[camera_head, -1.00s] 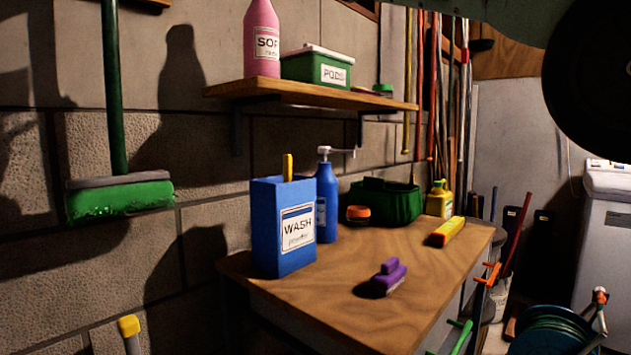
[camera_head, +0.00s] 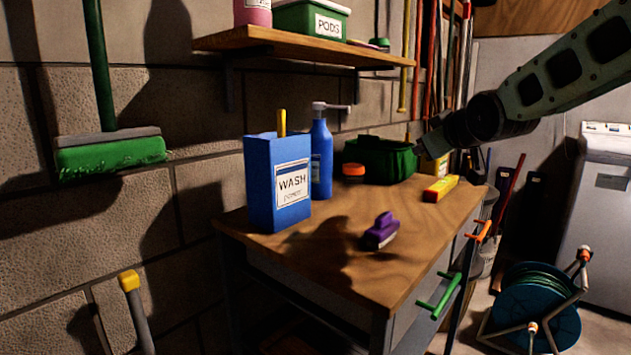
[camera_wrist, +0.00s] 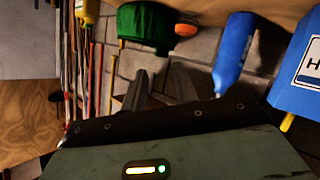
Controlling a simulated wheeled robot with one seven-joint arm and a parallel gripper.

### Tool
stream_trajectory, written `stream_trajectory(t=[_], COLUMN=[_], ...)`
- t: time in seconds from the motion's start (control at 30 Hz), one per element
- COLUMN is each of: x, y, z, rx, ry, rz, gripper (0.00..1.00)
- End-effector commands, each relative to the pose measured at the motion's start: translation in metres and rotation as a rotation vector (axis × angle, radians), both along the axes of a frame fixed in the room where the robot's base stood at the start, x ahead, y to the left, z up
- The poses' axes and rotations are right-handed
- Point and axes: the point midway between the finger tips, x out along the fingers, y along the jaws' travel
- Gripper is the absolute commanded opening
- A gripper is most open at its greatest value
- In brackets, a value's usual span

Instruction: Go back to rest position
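My gripper (camera_head: 424,148) is in the air above the right back part of the wooden workbench (camera_head: 330,265), in front of the green basket (camera_head: 385,160). My arm reaches in from the upper right of the head view. In the wrist view, two grey fingers of my gripper (camera_wrist: 157,78) stand apart with nothing seen held between them. That view is upside down, with the green basket (camera_wrist: 143,22) beyond the fingers and the blue bottle (camera_wrist: 235,50) to their right. No marked rest position is visible.
On the bench are a blue wash powder box (camera_head: 270,190), blue pump bottle (camera_head: 321,155), orange-lidded jar (camera_head: 354,170), purple brush (camera_head: 380,230) and yellow block (camera_head: 441,188). A shelf (camera_head: 300,47) hangs above. A hose reel (camera_head: 535,310) stands right.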

Motion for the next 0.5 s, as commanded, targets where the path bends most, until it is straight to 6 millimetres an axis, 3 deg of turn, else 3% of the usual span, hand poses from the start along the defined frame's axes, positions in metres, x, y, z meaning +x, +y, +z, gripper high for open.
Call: stream_trajectory(t=[0.03, 0.2, 0.3, 0.5], x=[-0.019, -0.095, -0.141, -0.212], y=[-0.015, -0.051, -0.065, -0.080], z=[-0.030, -0.119, -0.159, -0.206], rx=[0.023, 0.103, 0.141, 0.188], ry=[0.092, 0.393, 0.542, 0.745], rz=[-0.040, -0.176, -0.251, -0.360], gripper=[0.29, 0.29, 0.29, 0.29])
